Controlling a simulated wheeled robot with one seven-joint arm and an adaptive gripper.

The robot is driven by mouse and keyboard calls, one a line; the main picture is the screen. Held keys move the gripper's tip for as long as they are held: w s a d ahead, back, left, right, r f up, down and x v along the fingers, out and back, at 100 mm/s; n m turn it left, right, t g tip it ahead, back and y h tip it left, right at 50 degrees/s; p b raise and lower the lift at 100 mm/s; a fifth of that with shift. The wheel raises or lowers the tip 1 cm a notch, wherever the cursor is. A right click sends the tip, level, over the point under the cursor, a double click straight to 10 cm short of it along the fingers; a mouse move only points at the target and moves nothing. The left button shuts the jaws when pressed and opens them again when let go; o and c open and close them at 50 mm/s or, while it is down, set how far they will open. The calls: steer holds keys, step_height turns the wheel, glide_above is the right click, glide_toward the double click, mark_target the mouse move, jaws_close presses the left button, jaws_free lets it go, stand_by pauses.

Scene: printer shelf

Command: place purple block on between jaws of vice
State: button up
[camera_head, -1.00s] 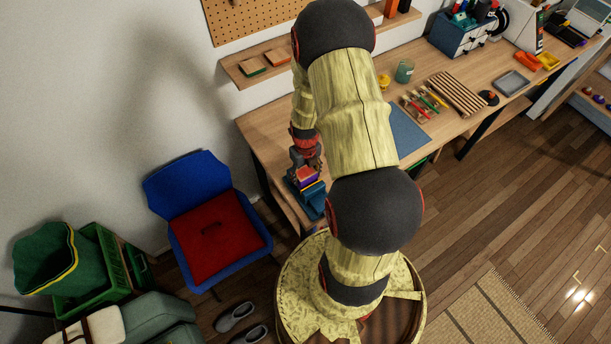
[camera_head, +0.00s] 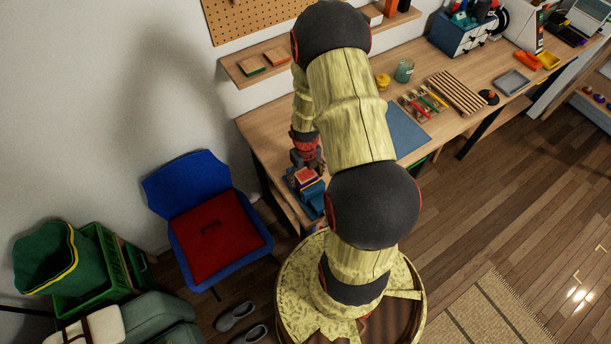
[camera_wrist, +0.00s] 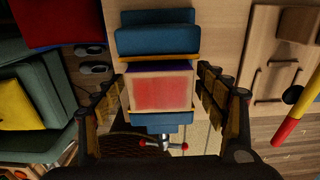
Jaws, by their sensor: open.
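The blue vice (camera_head: 313,198) stands at the near left end of the workbench; the wrist view shows its blue jaws (camera_wrist: 158,35) with yellow-orange strips. A block with a red, wood-edged top (camera_wrist: 160,92) sits between the jaws, and a purple side (camera_wrist: 172,67) shows along its far edge. In the head view its red top (camera_head: 305,175) and a purple band show. I cannot tell whether red and purple are one block. My gripper (camera_wrist: 162,92) is open above it, with fingers apart on the left and right of the block; it also shows in the head view (camera_head: 306,162).
A vice handle with red ends (camera_wrist: 163,145) is at the near side. A blue mat (camera_head: 406,130), a tool rack (camera_head: 422,104) and a green jar (camera_head: 404,71) lie farther right on the bench. A blue chair (camera_head: 190,172) with a red cushion stands left of the bench.

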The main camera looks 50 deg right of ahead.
steer(key=shift+r, duration=0.1)
step_height(320, 180, up, 12)
step_height(320, 180, up, 11)
steer(key=n+t, duration=0.1)
steer(key=n, duration=0.8)
glide_above(305, 174)
steer(key=w+a, duration=0.3)
steer(key=a, duration=0.2)
steer(key=a+r+n+t, duration=0.2)
steer(key=a+r+n, duration=0.4)
steer(key=r+n, duration=0.3)
steer(key=s+a+r+n+t, duration=0.2)
steer(key=s+a+r+n, duration=0.8)
steer(key=n, duration=1)
step_height(305, 174, up, 2)
steer(key=shift+s+a+r+n+t, duration=0.1)
steer(key=shift+s+a+n+t, duration=0.25)
steer(key=shift+a, duration=0.45)
